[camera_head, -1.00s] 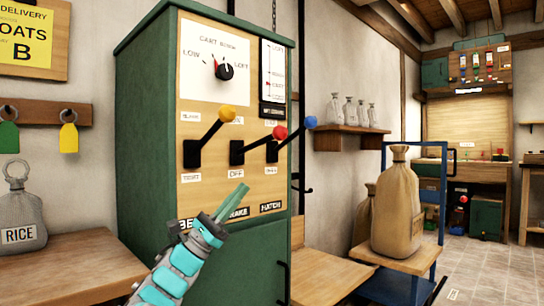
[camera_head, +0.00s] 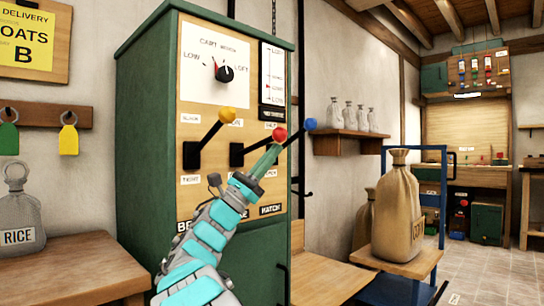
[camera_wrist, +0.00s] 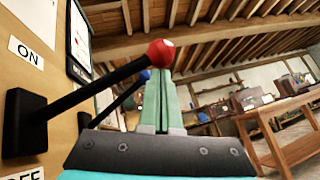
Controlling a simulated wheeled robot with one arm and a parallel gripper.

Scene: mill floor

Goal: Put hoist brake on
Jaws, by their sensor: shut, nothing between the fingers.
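The hoist brake lever is the middle one on the green cabinet's panel, black with a red knob (camera_head: 279,134). It slants out and up to the right, and its red knob (camera_wrist: 160,52) is large in the wrist view. My gripper partly hides the BRAKE label.
The yellow-knobbed lever (camera_head: 227,115) is to the left and the blue-knobbed lever (camera_head: 310,124) close on the right. A dial (camera_head: 224,73) is above. A sack (camera_head: 398,215) stands on a blue-framed cart to the right. A wooden table (camera_head: 70,270) is at left.

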